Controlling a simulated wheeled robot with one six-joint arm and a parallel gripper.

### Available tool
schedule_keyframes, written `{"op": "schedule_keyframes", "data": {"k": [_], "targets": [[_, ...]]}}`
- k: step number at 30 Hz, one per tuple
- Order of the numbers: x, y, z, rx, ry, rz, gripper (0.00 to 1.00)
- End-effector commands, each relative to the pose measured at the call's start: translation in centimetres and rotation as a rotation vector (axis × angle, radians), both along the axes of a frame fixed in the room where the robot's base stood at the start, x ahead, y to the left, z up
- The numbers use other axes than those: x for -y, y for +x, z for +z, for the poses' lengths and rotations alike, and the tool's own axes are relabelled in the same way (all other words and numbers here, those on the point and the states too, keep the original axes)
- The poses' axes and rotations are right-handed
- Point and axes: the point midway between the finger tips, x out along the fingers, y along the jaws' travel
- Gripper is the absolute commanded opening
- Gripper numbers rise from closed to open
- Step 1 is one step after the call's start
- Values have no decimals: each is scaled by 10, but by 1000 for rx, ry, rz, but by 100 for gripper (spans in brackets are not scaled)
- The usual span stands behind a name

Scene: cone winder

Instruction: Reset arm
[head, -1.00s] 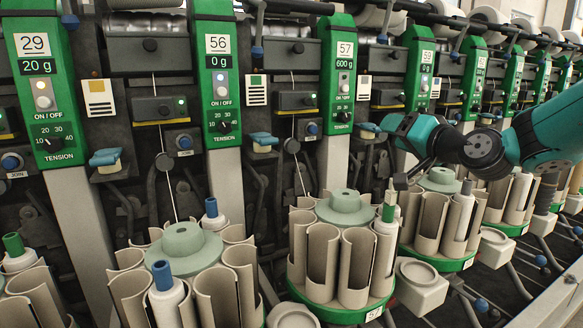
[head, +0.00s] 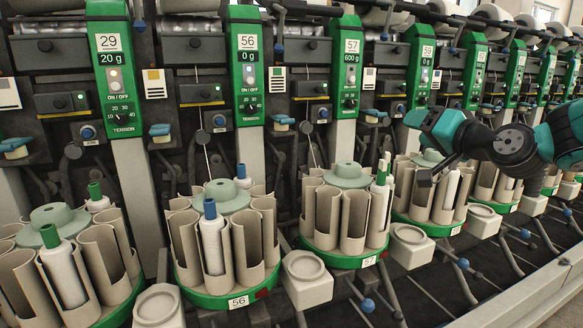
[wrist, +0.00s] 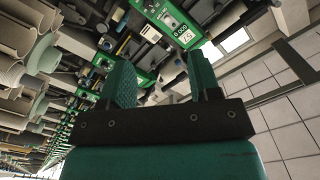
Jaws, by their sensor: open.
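My teal and black arm reaches in from the right in the head view. My gripper (head: 428,176) is at its left end, in front of the winding units, just right of the green-topped bobbin (head: 381,177) at unit 57. In the wrist view my gripper (wrist: 163,78) has its two green fingers wide apart, with nothing between them. The unit 57 panel (wrist: 183,38) shows tilted beyond the fingers.
Round magazines with beige pockets line the machine front, such as the one at unit 56 (head: 238,298). A blue-topped bobbin (head: 212,243) stands in it. Cream square blocks (head: 307,278) stick out between magazines.

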Motion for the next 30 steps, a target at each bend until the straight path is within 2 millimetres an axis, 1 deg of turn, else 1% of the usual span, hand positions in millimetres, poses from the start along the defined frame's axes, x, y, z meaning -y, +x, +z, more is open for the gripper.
{"op": "schedule_keyframes", "data": {"k": [1,7,10,14,17,20,23,24,26,27,29,30], "targets": [[-10,-4,-1,-15,-14,23,57],[-42,-23,-11,-86,-78,102,57],[-57,-36,-19,-133,-121,148,57],[-81,-64,-32,-215,-197,230,57],[-100,-93,-45,-294,-273,308,57],[-117,-130,-61,-386,-363,398,57],[-131,-178,-80,-492,-475,503,57],[-134,-199,-87,-539,-522,547,57],[-136,-230,-98,-606,-594,612,57],[-135,-251,-105,-649,-639,653,57],[-133,-279,-114,-711,-703,708,57],[-130,-297,-119,-749,-743,743,57]]}}
